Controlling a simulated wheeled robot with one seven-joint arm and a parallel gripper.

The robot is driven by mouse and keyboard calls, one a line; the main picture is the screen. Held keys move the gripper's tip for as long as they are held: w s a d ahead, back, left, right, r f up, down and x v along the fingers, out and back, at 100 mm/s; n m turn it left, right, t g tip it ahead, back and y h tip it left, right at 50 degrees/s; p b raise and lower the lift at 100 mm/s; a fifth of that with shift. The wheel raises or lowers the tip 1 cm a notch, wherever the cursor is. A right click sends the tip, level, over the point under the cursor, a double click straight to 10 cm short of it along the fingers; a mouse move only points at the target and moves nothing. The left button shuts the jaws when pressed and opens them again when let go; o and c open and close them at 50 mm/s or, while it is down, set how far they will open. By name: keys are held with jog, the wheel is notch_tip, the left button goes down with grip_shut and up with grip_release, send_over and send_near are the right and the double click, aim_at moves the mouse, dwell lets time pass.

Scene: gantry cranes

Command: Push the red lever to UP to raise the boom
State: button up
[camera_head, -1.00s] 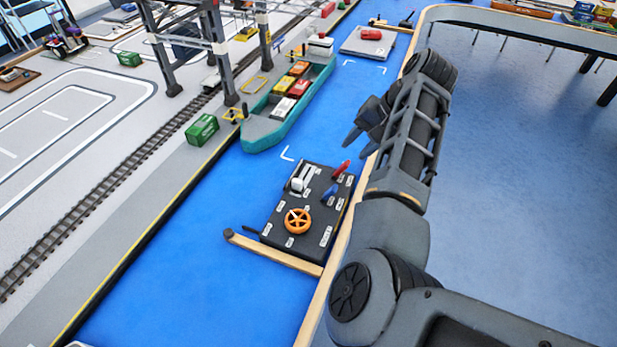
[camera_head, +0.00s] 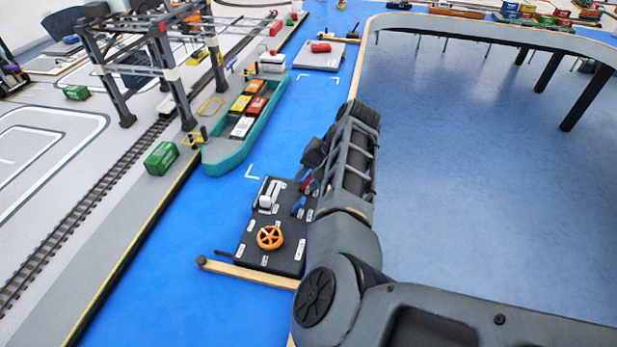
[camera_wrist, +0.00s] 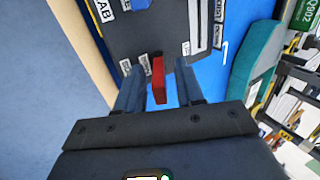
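The black control panel (camera_head: 284,252) lies on the blue surface, with an orange wheel (camera_head: 269,237), a white lever (camera_head: 268,198) and a blue lever (camera_head: 299,206). The red lever (camera_head: 309,186) is at the panel's far right corner, partly hidden by my arm in the head view. In the wrist view the red lever (camera_wrist: 158,79) stands between the two fingers of my gripper (camera_wrist: 158,84). The fingers are apart, with a gap visible on each side of the lever. The label by the lever is too small to read surely.
A teal ship (camera_head: 236,148) with containers lies beyond the panel, beside the gantry crane (camera_head: 158,70). A wooden bar (camera_head: 248,274) runs along the panel's near side. A grey platform (camera_head: 318,56) with a red item stands at the back.

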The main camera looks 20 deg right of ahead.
grip_shut()
